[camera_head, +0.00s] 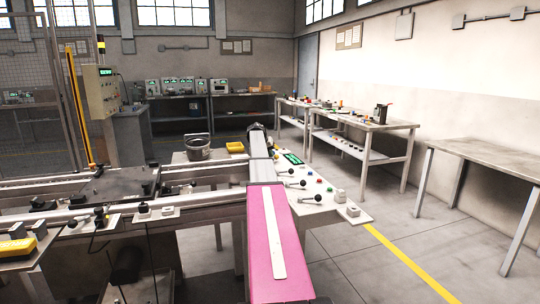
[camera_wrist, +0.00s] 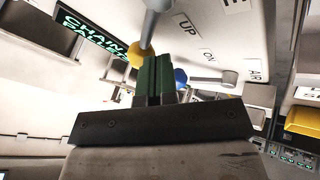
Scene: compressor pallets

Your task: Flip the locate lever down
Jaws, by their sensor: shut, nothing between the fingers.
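In the head view, several levers with black ball knobs (camera_head: 312,198) stick out over a white control panel (camera_head: 318,216). I cannot read which one is the locate lever. In the wrist view, my gripper (camera_wrist: 157,62) shows as two dark green fingers pressed together, empty. A grey lever (camera_wrist: 152,25) comes down from the top edge, just beyond the fingertips; I cannot tell whether they touch. A second grey lever (camera_wrist: 215,77) lies to the right by a blue button (camera_wrist: 181,78). A yellow button (camera_wrist: 138,55) is left of the fingertips.
The panel has printed labels, "UP" and "AIR" among them, and a green-lettered display (camera_wrist: 95,33). In the head view, coloured buttons and small grey boxes (camera_head: 353,210) sit on the panel. A conveyor (camera_head: 200,175) runs at left.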

